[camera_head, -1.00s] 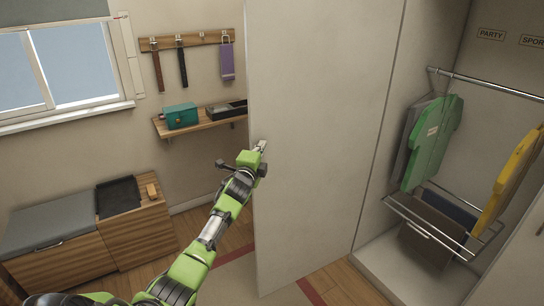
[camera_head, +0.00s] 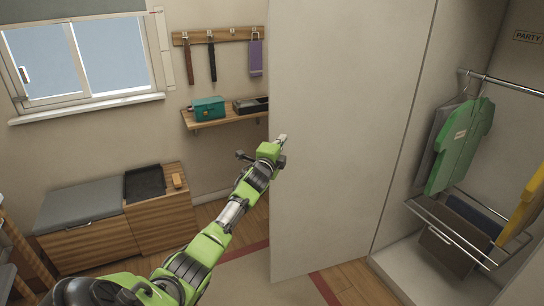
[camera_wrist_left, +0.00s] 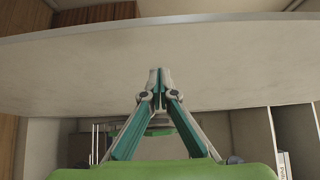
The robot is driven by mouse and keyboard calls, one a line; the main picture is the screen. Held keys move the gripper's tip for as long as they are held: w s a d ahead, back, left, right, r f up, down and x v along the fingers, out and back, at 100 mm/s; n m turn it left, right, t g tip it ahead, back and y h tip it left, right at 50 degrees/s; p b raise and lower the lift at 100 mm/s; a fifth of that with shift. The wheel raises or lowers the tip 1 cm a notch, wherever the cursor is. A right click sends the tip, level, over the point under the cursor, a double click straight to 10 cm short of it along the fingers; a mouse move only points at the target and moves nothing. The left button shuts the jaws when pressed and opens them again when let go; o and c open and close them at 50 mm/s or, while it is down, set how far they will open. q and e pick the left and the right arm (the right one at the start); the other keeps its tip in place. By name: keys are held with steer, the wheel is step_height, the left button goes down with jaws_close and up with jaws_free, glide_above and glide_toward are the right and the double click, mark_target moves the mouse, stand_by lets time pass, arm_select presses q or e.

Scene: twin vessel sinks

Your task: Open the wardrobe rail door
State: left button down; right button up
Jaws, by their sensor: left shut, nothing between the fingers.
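The wardrobe door (camera_head: 340,140) is a tall pale panel standing swung open in the head view. The wardrobe interior (camera_head: 400,235) shows to its right, with a metal rail (camera_head: 505,82) and hanging shirts, one green (camera_head: 461,145) and one yellow (camera_head: 524,200). My left gripper (camera_head: 283,139) is at the door's left free edge, shut and empty. In the left wrist view the closed fingers (camera_wrist_left: 155,75) overlap the pale door panel (camera_wrist_left: 230,65); whether they touch it is unclear. My right gripper is not in view.
A wooden bench cabinet (camera_head: 155,225) with a grey cushion (camera_head: 80,207) stands at the left under the window (camera_head: 85,60). A wall shelf (camera_head: 225,119) holds a teal box (camera_head: 208,108) and a dark tray. A lower rack (camera_head: 465,230) sits inside the wardrobe. Some floor shows around the door's foot.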

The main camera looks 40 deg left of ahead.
arm_select(q)
steer(key=a+b+v, duration=0.1)
steer(key=v, duration=0.9)
steer(key=shift+s+d, duration=0.15)
steer(key=shift+s, duration=0.3)
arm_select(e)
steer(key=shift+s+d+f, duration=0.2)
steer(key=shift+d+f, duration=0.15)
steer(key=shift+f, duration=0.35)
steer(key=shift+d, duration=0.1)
